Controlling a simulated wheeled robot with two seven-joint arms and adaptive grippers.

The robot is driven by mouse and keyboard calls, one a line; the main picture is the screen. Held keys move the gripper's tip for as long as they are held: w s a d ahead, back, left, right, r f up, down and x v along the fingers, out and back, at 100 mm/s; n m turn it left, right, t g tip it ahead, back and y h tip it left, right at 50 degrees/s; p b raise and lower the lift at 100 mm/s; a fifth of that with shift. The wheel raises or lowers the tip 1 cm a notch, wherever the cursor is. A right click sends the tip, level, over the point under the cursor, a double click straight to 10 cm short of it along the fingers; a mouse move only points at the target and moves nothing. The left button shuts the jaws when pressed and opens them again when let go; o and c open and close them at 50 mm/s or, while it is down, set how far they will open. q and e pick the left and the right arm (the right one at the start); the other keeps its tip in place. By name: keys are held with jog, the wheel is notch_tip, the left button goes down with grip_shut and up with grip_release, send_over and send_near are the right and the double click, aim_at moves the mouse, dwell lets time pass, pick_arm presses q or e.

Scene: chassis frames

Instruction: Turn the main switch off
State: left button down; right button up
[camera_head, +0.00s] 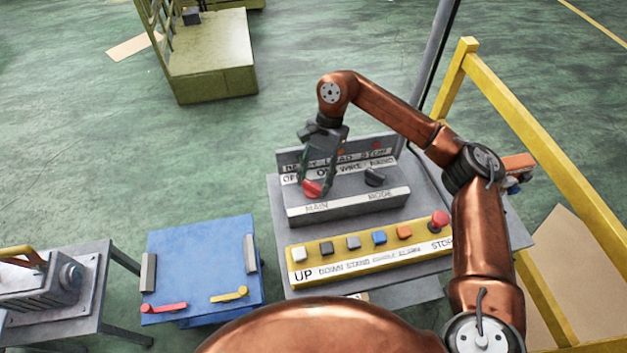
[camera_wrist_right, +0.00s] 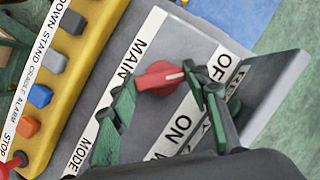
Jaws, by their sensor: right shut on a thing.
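The red main switch knob (camera_head: 312,189) is on the grey sloped panel (camera_head: 350,207), above the MAIN label. In the right wrist view the knob (camera_wrist_right: 158,78) has its pale mark toward the OFF and ON labels; I cannot tell exactly which it points at. My right gripper (camera_head: 320,178) reaches down over the knob. In the wrist view its green-padded fingers (camera_wrist_right: 160,94) are on either side of the knob, shut on it. The fingers hide part of the OFF and ON lettering. My left gripper is not in view.
The black mode knob (camera_head: 375,177) is right of the main switch. A yellow button strip (camera_head: 340,268) with a red stop button (camera_head: 439,219) lies in front. A blue table (camera_head: 195,265) stands left, a yellow railing (camera_head: 540,140) right.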

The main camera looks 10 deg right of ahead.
jog(key=o, duration=1.2)
jog(key=shift+c, duration=0.2)
jog(key=v, duration=1.2)
jog(key=shift+s, duration=0.1)
